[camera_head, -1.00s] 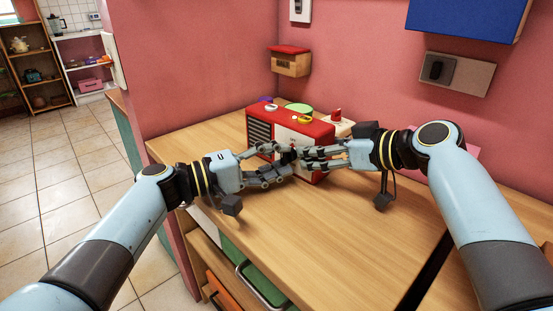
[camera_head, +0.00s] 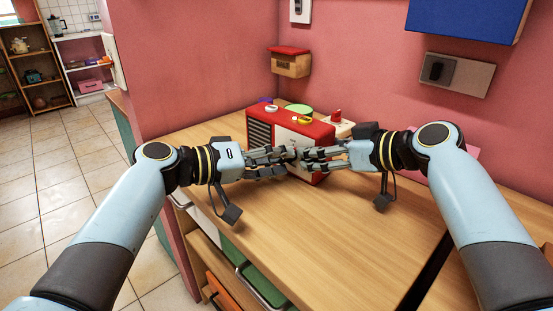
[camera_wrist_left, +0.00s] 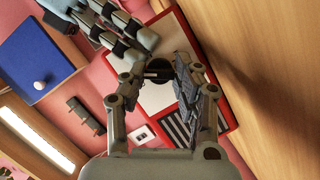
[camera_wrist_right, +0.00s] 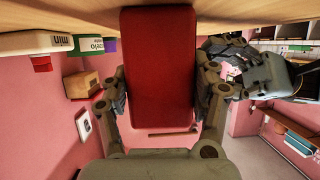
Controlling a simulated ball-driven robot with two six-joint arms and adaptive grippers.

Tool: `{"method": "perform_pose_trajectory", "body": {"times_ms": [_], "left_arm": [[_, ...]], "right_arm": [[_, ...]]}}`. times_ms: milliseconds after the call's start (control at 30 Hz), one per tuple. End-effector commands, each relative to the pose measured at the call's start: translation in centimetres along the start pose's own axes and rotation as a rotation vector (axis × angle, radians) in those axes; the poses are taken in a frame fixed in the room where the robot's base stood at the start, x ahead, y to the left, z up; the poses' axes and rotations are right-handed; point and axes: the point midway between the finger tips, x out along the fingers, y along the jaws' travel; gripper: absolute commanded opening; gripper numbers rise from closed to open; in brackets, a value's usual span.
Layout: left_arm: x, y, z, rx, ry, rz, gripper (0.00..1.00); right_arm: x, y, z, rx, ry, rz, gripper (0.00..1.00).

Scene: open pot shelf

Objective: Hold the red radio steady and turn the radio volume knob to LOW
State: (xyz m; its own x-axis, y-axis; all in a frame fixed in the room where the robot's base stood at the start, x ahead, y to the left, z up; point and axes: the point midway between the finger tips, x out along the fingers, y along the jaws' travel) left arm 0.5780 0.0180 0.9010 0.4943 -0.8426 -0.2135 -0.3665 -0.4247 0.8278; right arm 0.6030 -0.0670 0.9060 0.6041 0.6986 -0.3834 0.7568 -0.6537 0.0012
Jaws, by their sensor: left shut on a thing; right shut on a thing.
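The red radio (camera_head: 312,130) stands on the wooden worktop, with a white front panel and a dark striped grille at its left. My right gripper (camera_head: 306,158) is shut on the radio's end; the right wrist view shows the red body (camera_wrist_right: 160,70) between its fingers. My left gripper (camera_head: 289,157) is at the radio's front. In the left wrist view its fingers close around a small dark knob (camera_wrist_left: 158,69) on the white panel. The fingers partly hide the knob, so its setting cannot be read.
Small items, among them a green round one (camera_head: 299,108), are behind the radio. A wooden box with a red lid (camera_head: 290,62) hangs on the pink wall (camera_head: 200,60). The front and right of the worktop (camera_head: 330,225) are clear.

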Motion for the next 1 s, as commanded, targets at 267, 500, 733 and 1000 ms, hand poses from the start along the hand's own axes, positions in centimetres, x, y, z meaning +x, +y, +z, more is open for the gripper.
{"method": "perform_pose_trajectory", "body": {"times_ms": [267,500,733,1000], "left_arm": [[0.01,-0.04,0.20,0.175,-0.002,-0.076,0.00],[0.04,0.00,0.19,0.262,-0.002,-0.113,0.00],[0.02,-0.06,0.21,0.293,-0.003,-0.127,0.00],[0.01,-0.10,0.22,0.295,-0.003,-0.128,0.00]], "right_arm": [[0.02,-0.07,-0.04,0.003,0.001,-0.002,0.03],[0.02,-0.09,-0.06,0.004,0.002,-0.003,0.03],[0.03,-0.11,-0.07,0.004,0.002,-0.003,0.03],[0.03,-0.14,-0.09,0.004,0.003,-0.004,0.03]]}}
